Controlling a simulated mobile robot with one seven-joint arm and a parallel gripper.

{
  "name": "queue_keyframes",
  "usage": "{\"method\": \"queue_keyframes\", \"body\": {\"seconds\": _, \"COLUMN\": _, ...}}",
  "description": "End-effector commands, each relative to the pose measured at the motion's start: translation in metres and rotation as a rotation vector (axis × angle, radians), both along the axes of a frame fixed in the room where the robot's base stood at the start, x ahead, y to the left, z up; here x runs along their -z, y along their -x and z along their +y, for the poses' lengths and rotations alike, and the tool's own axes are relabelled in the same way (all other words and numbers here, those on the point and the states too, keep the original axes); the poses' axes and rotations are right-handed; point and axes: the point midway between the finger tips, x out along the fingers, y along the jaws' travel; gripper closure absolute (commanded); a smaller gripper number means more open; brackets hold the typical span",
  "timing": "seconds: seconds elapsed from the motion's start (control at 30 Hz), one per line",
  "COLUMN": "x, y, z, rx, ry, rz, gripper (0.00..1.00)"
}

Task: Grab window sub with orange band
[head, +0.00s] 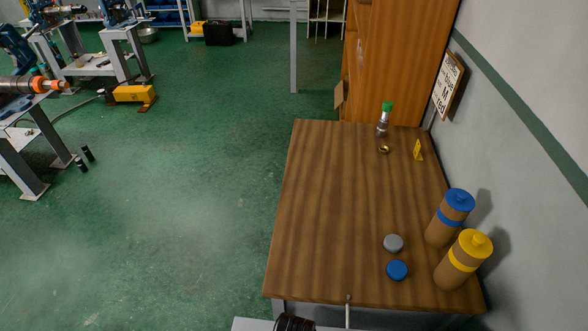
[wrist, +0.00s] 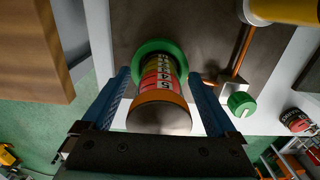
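A short cylinder (wrist: 160,110) with an orange band around its near end stands in the middle of the wrist view. It has a label in yellow, red and white with dark numbers, and a green flange at its far end. My gripper (wrist: 159,76) has its two blue fingers spread, one on each side of the cylinder. Gaps show between the fingertips and the cylinder, so it is not gripped. My gripper does not show in the head view. In the head view, a pipe with orange bands (head: 45,84) lies on a stand at the far left.
In the wrist view, a green knob (wrist: 240,103), a copper-coloured rod (wrist: 243,52) and a yellow cylinder (wrist: 284,11) are close on the right. A wooden table (head: 345,220) holds blue (head: 451,217) and yellow (head: 463,259) capped cylinders. Open green floor lies left.

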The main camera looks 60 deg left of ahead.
Motion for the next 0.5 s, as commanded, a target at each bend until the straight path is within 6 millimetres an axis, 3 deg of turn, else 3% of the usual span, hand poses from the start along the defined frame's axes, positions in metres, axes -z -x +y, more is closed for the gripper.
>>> {"method": "queue_keyframes", "body": {"seconds": 0.07, "x": -0.0002, "y": -0.0001, "z": 0.0002, "rx": 0.000, "ry": 0.000, "rz": 0.000, "gripper": 0.21}}
{"method": "queue_keyframes", "body": {"seconds": 0.5, "x": -0.0005, "y": 0.0000, "z": 0.0001, "rx": 0.000, "ry": 0.000, "rz": 0.000, "gripper": 1.00}}
